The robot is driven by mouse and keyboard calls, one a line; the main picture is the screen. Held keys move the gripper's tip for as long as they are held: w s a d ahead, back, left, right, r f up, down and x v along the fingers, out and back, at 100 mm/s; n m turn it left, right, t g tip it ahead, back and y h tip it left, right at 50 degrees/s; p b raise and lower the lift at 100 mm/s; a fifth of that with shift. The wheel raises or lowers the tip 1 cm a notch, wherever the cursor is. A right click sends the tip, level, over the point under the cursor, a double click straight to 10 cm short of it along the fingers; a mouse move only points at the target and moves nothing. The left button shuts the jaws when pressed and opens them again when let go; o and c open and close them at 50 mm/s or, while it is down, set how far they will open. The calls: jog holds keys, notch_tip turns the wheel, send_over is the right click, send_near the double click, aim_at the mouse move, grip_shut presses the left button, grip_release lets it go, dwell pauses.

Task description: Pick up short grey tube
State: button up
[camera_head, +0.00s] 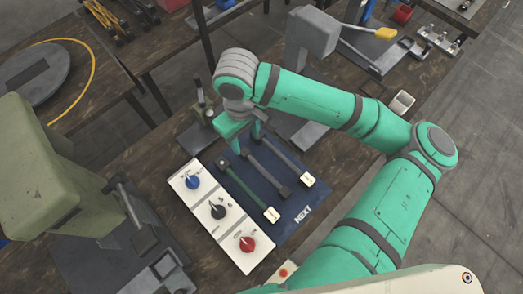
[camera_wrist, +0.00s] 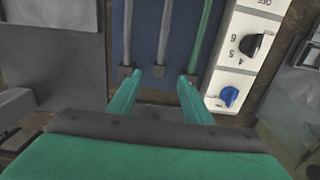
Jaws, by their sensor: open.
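A blue mat (camera_head: 296,207) holds three parallel tubes. One is green (camera_head: 245,188) and two are grey: a middle one (camera_head: 268,174) and an outer one (camera_head: 285,157). The middle grey tube looks the shorter, though the lengths are hard to judge. In the wrist view the middle grey tube (camera_wrist: 164,30) runs between the outer grey tube (camera_wrist: 128,30) and the green one (camera_wrist: 202,30). My gripper (camera_head: 247,145) is open and empty over the mat's far end. In the wrist view its fingertips (camera_wrist: 160,79) straddle the middle tube's dark end holder (camera_wrist: 159,71), with no visible contact.
A white panel (camera_head: 207,213) with blue, black and red knobs lies left of the mat. A green press (camera_head: 45,165) stands at the left, and a grey press (camera_head: 312,32) stands behind. A small open box (camera_head: 401,103) is at the right edge of the table.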

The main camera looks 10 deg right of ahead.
send_over(245, 152)
jog(key=f, duration=0.5)
jog(key=shift+d, duration=0.3)
jog(key=shift+a+f, duration=0.15)
jog(key=shift+f, duration=1.3)
jog(key=shift+a+f, duration=0.1)
jog(key=shift+f, duration=1.35)
grip_shut()
